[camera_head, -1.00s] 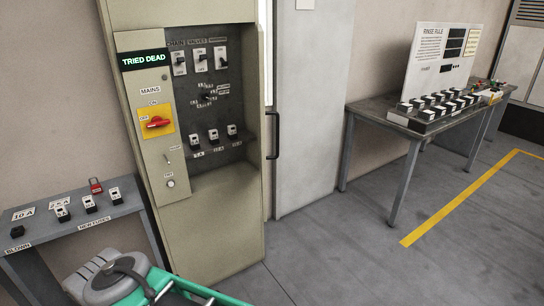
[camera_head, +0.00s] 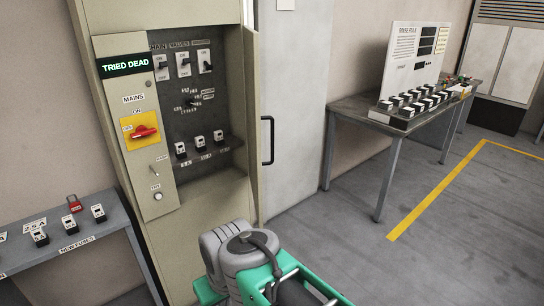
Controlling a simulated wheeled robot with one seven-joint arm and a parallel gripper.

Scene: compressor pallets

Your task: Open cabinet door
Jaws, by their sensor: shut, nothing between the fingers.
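The beige cabinet (camera_head: 215,20) stands left of centre, with its recessed interior exposed. Its door (camera_head: 252,130) stands swung out at the right side of the opening, seen almost edge-on. A black bar handle (camera_head: 267,140) sticks out on the right of this door. Inside are several switches (camera_head: 184,64) and a row of fuse holders (camera_head: 199,143). The fixed left panel carries a lit "TRIED DEAD" sign (camera_head: 127,65) and a red mains switch (camera_head: 143,131) on yellow. My green and grey arm shows at the bottom, in front of the cabinet's foot; my gripper's fingers are not visible.
A low bench (camera_head: 105,234) with fuses and a red padlock (camera_head: 74,203) stands at the left. A grey table (camera_head: 350,112) with a "RINSE RULE" board (camera_head: 412,60) stands at the right. A yellow line (camera_head: 430,195) marks the open grey floor.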

